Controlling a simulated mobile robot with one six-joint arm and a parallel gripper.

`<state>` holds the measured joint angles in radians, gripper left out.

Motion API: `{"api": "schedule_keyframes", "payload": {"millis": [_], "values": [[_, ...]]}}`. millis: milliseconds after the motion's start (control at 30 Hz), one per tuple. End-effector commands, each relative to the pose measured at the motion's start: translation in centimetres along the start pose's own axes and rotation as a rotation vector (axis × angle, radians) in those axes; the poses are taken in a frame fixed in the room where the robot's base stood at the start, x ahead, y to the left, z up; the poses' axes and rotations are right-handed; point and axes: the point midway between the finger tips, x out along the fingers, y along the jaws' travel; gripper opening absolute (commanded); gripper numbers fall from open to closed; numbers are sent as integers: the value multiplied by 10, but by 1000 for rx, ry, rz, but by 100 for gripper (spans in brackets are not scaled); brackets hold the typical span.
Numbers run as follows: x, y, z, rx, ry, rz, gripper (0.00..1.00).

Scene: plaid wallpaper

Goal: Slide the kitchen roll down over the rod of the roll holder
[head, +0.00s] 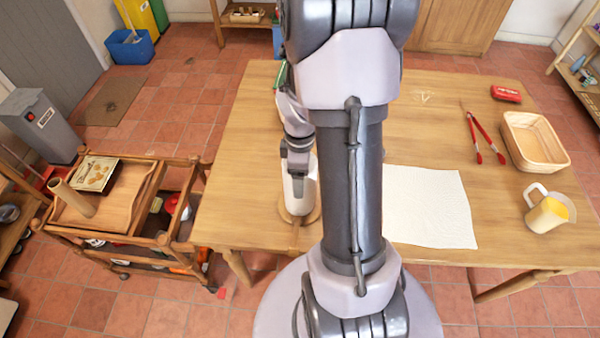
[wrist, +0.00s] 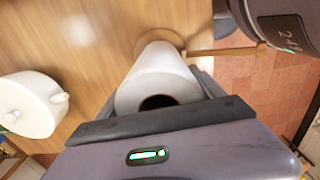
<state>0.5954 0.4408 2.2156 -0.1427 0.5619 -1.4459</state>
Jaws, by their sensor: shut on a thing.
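The white kitchen roll (head: 299,188) is upright near the table's front edge, with my gripper (head: 298,158) shut on its upper part. In the wrist view the roll (wrist: 155,82) shows its near end, with a dark hollow core. The holder's round wooden base (head: 284,212) shows around the roll's lower end, and also beyond it in the wrist view (wrist: 146,40). The rod is not visible. I cannot tell whether it is inside the core or whether the roll touches the base.
A white lidded vessel (wrist: 30,106) stands left of the roll in the wrist view. On the table (head: 240,150) lie a white cloth (head: 430,207), red tongs (head: 473,135), a basket (head: 535,140) and a yellow-filled jug (head: 547,213). A wooden cart (head: 125,205) stands at left.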

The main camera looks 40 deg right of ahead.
Motion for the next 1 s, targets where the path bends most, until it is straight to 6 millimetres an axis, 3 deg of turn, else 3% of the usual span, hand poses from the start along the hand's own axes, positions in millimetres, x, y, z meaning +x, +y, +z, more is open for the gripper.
{"api": "schedule_keyframes", "payload": {"millis": [167,200,300,533,633,1000], "values": [[0,0,0,0,0,0,31],[0,0,0,0,0,0,82],[0,0,0,0,0,0,100],[-1,0,0,0,0,0,100],[-12,0,0,0,0,1,100],[-116,1,0,0,1,5,100]]}}
